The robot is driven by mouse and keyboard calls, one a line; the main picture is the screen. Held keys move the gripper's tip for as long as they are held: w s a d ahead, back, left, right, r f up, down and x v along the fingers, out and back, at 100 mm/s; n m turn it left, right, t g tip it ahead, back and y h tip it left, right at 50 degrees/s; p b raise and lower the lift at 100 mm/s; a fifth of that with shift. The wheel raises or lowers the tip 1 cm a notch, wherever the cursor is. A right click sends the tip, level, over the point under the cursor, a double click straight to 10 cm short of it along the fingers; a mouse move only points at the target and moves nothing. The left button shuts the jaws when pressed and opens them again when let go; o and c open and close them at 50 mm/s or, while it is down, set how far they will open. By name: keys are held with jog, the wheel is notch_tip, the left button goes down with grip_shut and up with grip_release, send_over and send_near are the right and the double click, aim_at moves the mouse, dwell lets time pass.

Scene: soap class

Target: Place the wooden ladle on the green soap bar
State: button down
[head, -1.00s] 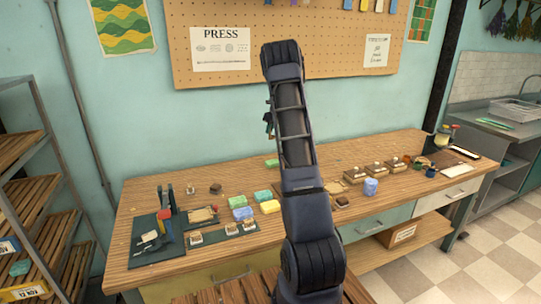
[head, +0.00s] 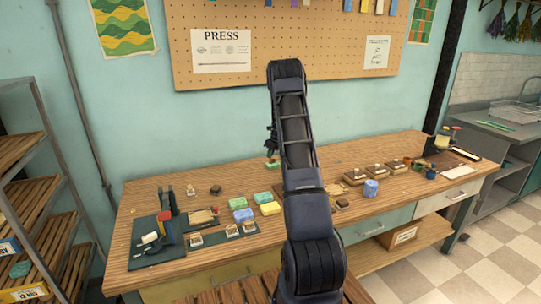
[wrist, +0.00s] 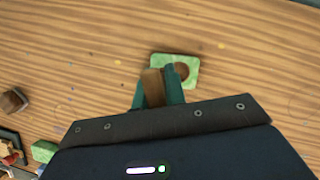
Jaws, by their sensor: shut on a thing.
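My gripper (wrist: 158,92) has teal fingers shut on the wooden ladle (wrist: 152,86), whose brown wood shows between them. A green soap bar (wrist: 180,60) lies on the table just beyond the fingertips. A round brown part overlaps the soap bar in the wrist view; it looks like part of the ladle, but I cannot tell if it touches. In the head view my gripper (head: 271,146) hangs low, just above the green soap bar (head: 272,164). The ladle is too small to make out there.
A second green bar (head: 263,197) lies nearer, beside blue (head: 243,215) and yellow (head: 270,208) bars on the wooden table (head: 165,191). Tools stand at the left; stamped blocks (head: 355,177) lie at the right. The wood around the far soap bar is clear.

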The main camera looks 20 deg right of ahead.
jog(key=shift+f, duration=0.25)
jog(key=c, duration=1.5)
grip_release()
jog(key=shift+o, duration=0.2)
